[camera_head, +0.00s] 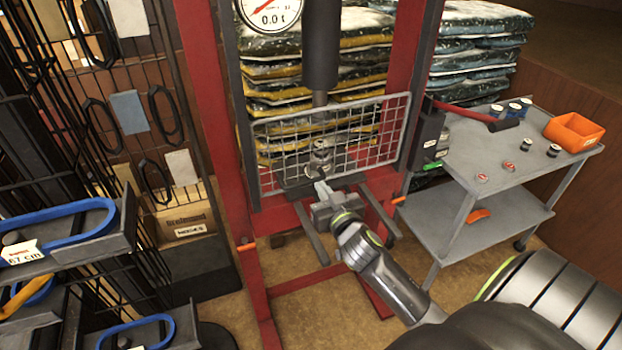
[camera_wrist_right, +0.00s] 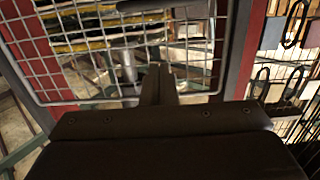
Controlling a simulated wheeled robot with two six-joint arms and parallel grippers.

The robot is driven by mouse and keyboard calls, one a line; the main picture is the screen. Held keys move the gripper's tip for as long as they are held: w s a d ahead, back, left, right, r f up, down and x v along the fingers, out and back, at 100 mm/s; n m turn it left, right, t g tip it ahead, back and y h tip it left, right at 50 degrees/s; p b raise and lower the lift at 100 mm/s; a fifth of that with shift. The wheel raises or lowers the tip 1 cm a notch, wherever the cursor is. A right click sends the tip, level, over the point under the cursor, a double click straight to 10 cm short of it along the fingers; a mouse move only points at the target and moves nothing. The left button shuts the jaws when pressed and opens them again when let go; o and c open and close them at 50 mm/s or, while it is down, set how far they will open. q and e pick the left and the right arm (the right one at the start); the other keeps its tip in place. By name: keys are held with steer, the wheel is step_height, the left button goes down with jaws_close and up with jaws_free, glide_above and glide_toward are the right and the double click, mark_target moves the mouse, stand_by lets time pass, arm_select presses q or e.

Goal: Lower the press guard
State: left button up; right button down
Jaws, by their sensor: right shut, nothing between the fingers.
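The press guard (camera_head: 385,133) is a grey wire-mesh panel hanging across the red press frame (camera_head: 214,110). It also shows in the right wrist view (camera_wrist_right: 55,60). Behind it, the dark press ram (camera_head: 320,50) points down, with a metal part (camera_head: 320,158) below it. My right gripper (camera_head: 321,188) is shut and empty, in front of the guard's lower edge near its middle. In the right wrist view the shut fingers (camera_wrist_right: 158,80) point toward the mesh; I cannot tell whether they touch it. My left gripper is not in view.
A grey cart (camera_head: 520,165) with an orange bin (camera_head: 574,132) and small cans stands right of the press. A red-handled lever (camera_head: 465,112) sticks out toward it. A black rack with blue belts (camera_head: 60,235) stands at the left. Stacked bags (camera_head: 270,90) are behind the press.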

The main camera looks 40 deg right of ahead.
steer(key=p, duration=0.2)
glide_above(311, 180)
steer(key=s+a, duration=0.2)
steer(key=s, duration=0.2)
steer(key=f, duration=0.1)
steer(key=w+f, duration=0.1)
steer(key=f+b, duration=0.1)
steer(key=shift+w+d, duration=0.15)
steer(key=shift+w, duration=0.1)
steer(key=shift+w+f, duration=0.1)
steer(key=shift+f, duration=0.6)
step_height(311, 180, down, 5)
steer(key=b, duration=0.5)
steer(key=shift+r+b, duration=0.15)
steer(key=shift+b, duration=0.25)
